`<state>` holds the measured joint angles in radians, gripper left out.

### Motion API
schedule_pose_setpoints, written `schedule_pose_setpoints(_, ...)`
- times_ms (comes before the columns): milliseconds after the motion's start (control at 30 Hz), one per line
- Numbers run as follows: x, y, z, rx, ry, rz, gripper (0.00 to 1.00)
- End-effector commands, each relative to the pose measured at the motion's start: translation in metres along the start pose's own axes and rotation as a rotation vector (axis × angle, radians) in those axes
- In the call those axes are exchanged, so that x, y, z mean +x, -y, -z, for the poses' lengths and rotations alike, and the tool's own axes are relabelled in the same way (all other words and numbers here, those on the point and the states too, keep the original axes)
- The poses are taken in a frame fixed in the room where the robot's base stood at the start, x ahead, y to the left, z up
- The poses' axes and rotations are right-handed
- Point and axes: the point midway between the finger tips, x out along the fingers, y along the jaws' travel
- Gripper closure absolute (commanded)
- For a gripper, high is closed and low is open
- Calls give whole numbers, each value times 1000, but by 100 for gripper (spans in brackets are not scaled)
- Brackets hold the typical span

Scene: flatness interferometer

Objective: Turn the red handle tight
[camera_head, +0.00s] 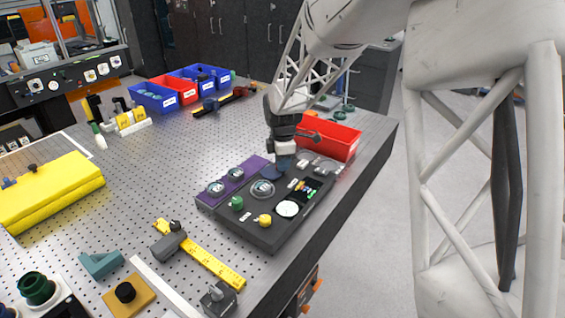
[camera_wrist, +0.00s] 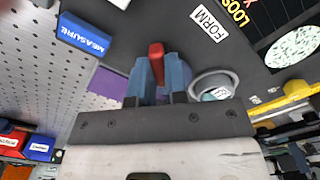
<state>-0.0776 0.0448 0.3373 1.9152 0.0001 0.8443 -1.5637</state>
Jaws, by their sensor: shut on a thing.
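The red handle (camera_wrist: 156,52) shows in the wrist view as a narrow red piece standing between the blue fingers of my gripper (camera_wrist: 160,78). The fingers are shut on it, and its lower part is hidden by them. In the head view my gripper (camera_head: 277,172) reaches down to the far part of the dark instrument panel (camera_head: 235,225), and the handle is hidden there. Beside the fingers, on the right in the wrist view, is a round grey ring (camera_wrist: 213,84).
The panel also bears a green knob (camera_head: 237,203), a yellow knob (camera_head: 265,220) and a white round screen (camera_head: 288,208). A red bin (camera_head: 335,139) stands close behind my gripper. A purple plate (camera_head: 232,183) adjoins the panel.

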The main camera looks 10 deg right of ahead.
Motion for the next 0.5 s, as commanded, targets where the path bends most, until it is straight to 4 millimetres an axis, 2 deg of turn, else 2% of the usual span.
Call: schedule_pose_setpoints(500,-2,0,0,-470,0,-2,100)
